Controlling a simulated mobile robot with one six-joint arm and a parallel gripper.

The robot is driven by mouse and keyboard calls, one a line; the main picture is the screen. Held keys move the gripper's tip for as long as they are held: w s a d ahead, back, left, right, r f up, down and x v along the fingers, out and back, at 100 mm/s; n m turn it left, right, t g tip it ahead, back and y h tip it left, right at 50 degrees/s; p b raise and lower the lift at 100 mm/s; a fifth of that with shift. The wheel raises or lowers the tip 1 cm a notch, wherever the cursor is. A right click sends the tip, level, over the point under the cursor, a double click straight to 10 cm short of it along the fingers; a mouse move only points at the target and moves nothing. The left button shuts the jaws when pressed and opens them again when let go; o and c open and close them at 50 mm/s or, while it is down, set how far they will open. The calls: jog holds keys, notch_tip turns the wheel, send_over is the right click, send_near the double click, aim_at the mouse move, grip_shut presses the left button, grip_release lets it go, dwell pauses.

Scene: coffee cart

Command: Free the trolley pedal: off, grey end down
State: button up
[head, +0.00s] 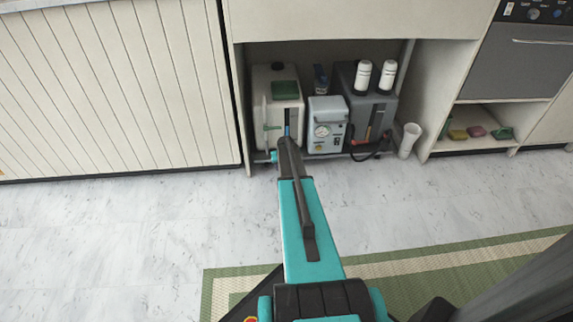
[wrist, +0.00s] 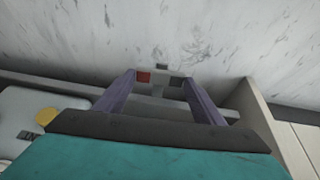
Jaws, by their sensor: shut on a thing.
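The trolley pedal (wrist: 158,89) shows in the wrist view as a small rocker with a red end (wrist: 143,77) on the left and a grey end (wrist: 175,82) on the right. My gripper (wrist: 160,78) has one purple finger at each side of it and is shut on it. Which end sits lower I cannot tell. In the head view my gripper (head: 286,140) reaches down at the front left of the trolley (head: 340,155) under the counter; my arm hides the pedal there.
A white canister (head: 282,112), a gauge unit (head: 327,128) and a dark tank (head: 370,98) with two white bottles stand on the trolley. Cabinet panels flank the bay. A white cup (head: 408,140) stands to the right. The marble floor in front is clear, with a green mat (head: 420,273) nearer me.

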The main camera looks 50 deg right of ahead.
jog(key=shift+w+a+g+h+p, duration=0.2)
jog(key=shift+w+g+h+p, duration=0.25)
jog(key=shift+h, duration=0.25)
dwell(0.3)
jog(key=o, duration=1.1)
jog(key=shift+c, duration=0.2)
jog(key=shift+s, duration=0.1)
jog(key=shift+g, duration=0.25)
